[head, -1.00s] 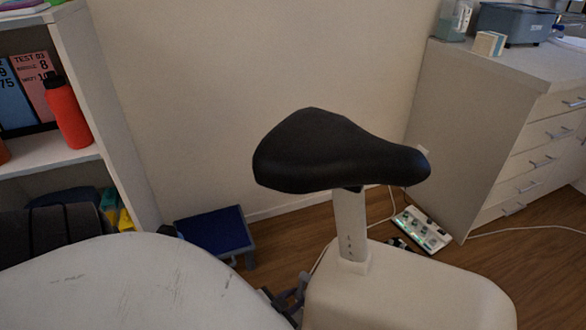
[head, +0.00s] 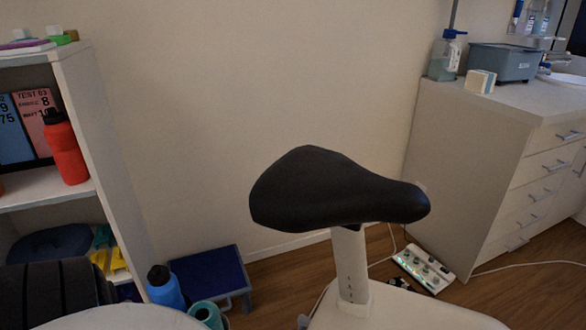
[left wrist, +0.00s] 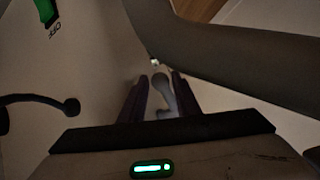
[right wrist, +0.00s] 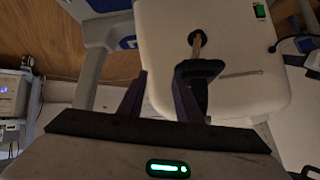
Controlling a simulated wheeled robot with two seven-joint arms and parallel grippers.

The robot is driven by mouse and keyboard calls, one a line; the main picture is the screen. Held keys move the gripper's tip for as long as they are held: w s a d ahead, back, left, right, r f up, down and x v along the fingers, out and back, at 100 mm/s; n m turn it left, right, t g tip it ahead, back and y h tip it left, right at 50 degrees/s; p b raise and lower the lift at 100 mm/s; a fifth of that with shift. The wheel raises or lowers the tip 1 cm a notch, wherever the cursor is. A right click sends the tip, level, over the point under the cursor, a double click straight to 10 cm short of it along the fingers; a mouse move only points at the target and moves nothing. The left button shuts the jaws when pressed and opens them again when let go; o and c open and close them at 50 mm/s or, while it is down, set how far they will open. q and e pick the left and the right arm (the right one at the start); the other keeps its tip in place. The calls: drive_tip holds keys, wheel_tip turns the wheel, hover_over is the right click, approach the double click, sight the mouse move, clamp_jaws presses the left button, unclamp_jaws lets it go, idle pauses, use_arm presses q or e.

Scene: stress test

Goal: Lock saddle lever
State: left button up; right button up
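The black saddle (head: 325,190) sits on a white post (head: 350,265) with small marks, above a pale base (head: 400,312) in the head view. Neither gripper shows in the head view. In the left wrist view my left gripper (left wrist: 160,82) has its fingers apart, with a light grey rounded, lever-like part (left wrist: 161,88) seen between or just beyond them; I cannot tell if they touch it. In the right wrist view my right gripper (right wrist: 158,78) is open, with nothing clear between its fingers. A black handle-like part (right wrist: 198,72) appears beside its right finger. I cannot tell which part is the saddle lever.
A shelf with a red bottle (head: 65,147) stands left. A blue bottle (head: 164,288) and a blue-topped stool (head: 208,272) are on the floor. A drawer cabinet (head: 470,150) stands right, near a white power strip (head: 423,268). A dark curved bar (left wrist: 215,50) crosses the left wrist view.

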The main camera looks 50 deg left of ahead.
use_arm(q)
drive_tip(key=p+v, duration=0.3)
drive_tip(key=v, duration=0.4)
drive_tip(key=shift+s, duration=0.3)
drive_tip(key=shift+d+r, duration=0.1)
